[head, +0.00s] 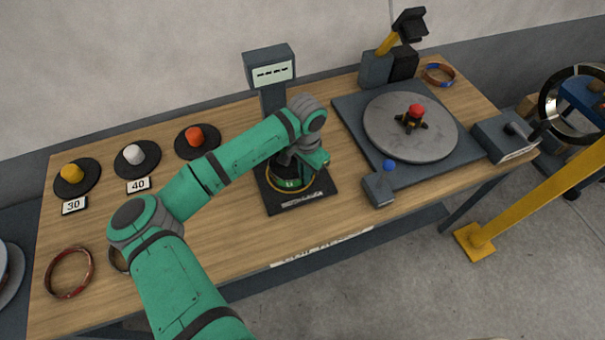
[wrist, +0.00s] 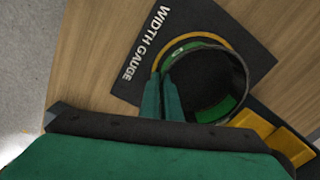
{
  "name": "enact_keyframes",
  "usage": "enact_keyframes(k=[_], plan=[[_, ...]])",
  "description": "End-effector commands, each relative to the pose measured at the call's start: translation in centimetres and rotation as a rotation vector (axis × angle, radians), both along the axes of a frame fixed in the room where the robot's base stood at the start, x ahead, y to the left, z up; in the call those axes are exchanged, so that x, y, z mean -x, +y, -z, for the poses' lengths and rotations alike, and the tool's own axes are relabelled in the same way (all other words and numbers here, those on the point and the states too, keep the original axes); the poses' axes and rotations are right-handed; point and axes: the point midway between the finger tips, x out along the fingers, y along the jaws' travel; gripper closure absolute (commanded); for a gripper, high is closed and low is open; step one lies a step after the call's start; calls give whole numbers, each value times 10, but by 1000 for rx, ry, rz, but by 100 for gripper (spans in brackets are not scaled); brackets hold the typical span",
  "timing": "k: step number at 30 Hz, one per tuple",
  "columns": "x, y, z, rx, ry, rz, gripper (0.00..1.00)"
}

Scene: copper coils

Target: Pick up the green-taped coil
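The green-taped coil (wrist: 242,80) is a dark ring with green tape patches on its wall. It is at the width gauge (wrist: 128,82), a dark plate with a yellow ring. In the head view the coil (head: 291,184) shows low over the gauge base (head: 275,203), partly hidden by my wrist. I cannot tell whether it touches the plate. My gripper (wrist: 161,85) points down at the coil's left side in the wrist view. Its two green fingers are close together with the coil's wall between them. In the head view my arm hides the fingertips.
A grey turntable (head: 380,125) with a red-topped hub stands to the right. A display post (head: 270,72) rises behind the gauge. Pegs on black discs (head: 195,153) stand at the left. A reddish coil (head: 69,272) lies front left, another coil (head: 438,74) back right.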

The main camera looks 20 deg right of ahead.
Motion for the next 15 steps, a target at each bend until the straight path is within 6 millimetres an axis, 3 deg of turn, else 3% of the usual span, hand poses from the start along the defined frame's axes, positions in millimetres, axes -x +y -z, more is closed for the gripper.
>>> enact_keyframes(k=[6,15], plan=[[-1,-1,-29,2,-3,0,100],[66,-3,-27,4,0,4,100]])
